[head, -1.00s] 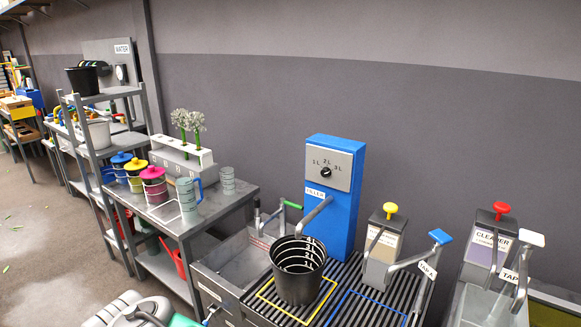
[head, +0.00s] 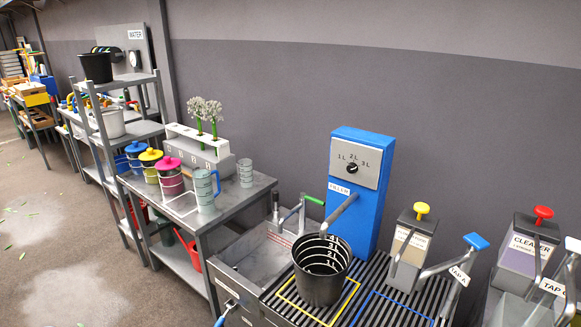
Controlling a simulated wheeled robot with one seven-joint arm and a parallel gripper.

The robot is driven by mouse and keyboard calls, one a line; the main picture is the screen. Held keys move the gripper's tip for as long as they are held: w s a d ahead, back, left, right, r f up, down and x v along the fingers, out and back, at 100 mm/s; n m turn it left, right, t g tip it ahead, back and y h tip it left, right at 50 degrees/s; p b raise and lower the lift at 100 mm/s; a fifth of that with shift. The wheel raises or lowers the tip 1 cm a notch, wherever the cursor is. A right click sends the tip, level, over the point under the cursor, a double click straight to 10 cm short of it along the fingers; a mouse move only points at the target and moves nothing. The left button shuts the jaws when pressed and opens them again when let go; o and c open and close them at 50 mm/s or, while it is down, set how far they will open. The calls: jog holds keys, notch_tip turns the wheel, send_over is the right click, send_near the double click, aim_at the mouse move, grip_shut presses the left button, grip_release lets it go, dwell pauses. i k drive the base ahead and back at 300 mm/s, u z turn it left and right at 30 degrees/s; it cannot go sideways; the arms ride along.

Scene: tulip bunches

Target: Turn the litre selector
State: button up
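The litre selector (head: 352,168) is a small black round knob on a grey plate (head: 370,178) on the front of the blue filler column (head: 362,222). The marks 1L, 2L and 3L stand around the knob; its pointer is too small to read surely. A black bucket (head: 322,286) with white level lines stands upright below the filler's grey spout (head: 341,212), on the slatted top within a yellow outline. My gripper is not in view, and nothing touches the knob.
Soap and cleaner dispensers (head: 412,245) (head: 525,255) and taps stand to the right. A grey basin (head: 262,257) lies left of the bucket. A side table (head: 240,207) holds lidded pots, a jug and a flower rack. Open floor (head: 60,230) lies at left.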

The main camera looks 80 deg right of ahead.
aim_at(351, 168)
jog(key=u, duration=0.85)
jog(key=i, duration=0.4)
jog(key=z, duration=4.2)
jog(key=i, duration=0.5)
jog(key=k, duration=0.5)
jog(key=u, duration=2.05)
jog(key=i, duration=0.85)
jog(key=z, duration=0.95)
